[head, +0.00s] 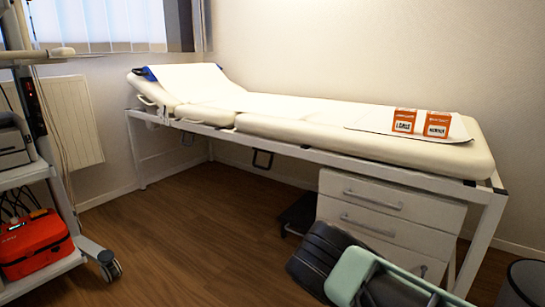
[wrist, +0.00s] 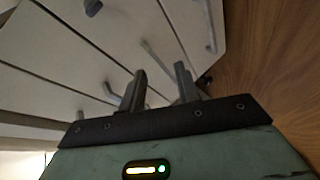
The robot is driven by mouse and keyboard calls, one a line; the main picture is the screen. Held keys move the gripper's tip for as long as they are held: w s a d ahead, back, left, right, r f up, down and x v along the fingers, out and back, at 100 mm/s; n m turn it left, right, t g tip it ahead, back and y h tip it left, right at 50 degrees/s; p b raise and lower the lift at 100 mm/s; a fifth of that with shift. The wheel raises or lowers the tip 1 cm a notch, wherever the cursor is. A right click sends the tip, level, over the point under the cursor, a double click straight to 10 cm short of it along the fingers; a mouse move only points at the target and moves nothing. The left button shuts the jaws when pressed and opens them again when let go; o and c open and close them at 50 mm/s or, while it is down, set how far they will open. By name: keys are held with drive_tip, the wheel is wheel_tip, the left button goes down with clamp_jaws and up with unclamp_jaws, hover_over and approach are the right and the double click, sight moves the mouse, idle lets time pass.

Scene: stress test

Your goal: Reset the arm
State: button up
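My arm (head: 352,274), in green and dark grey, shows at the bottom right of the head view, in front of the drawer cabinet. I cannot make out its fingers there. In the wrist view my gripper (wrist: 160,70) has its two dark fingers spread apart with a clear gap between them. It is open and holds nothing. Its fingers point toward the white drawer fronts (wrist: 75,45), which look tilted in this view. I cannot tell how far the fingertips are from the drawers.
A white drawer cabinet (head: 385,217) stands under the cream examination bed (head: 280,128). A wheeled cart (head: 47,160) with a red case (head: 33,243) is at the left. The wooden floor (head: 190,250) between is clear.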

drive_tip(key=s+a+r+m+g+y+p, duration=0.1)
drive_tip(key=s+a+r+m+g, duration=0.2)
drive_tip(key=a, duration=0.4)
drive_tip(key=s+a+r+m+g+y, duration=0.1)
drive_tip(key=s+a+r+g+y, duration=0.15)
drive_tip(key=s+a+r, duration=0.35)
drive_tip(key=s+a+r+m+g+y+p, duration=0.1)
drive_tip(key=s+a+r+m+g, duration=0.2)
drive_tip(key=a, duration=0.5)
drive_tip(key=s+r+n+g+p, duration=0.1)
drive_tip(key=s+r+n+g, duration=0.35)
drive_tip(key=s+r, duration=1.65)
wheel_tip(320, 180, up, 37)
drive_tip(key=p, duration=3.8)
drive_tip(key=shift+a+r+h, duration=0.2)
drive_tip(key=shift+a+h, duration=0.15)
drive_tip(key=shift+a, duration=0.05)
drive_tip(key=shift+c, duration=0.3)
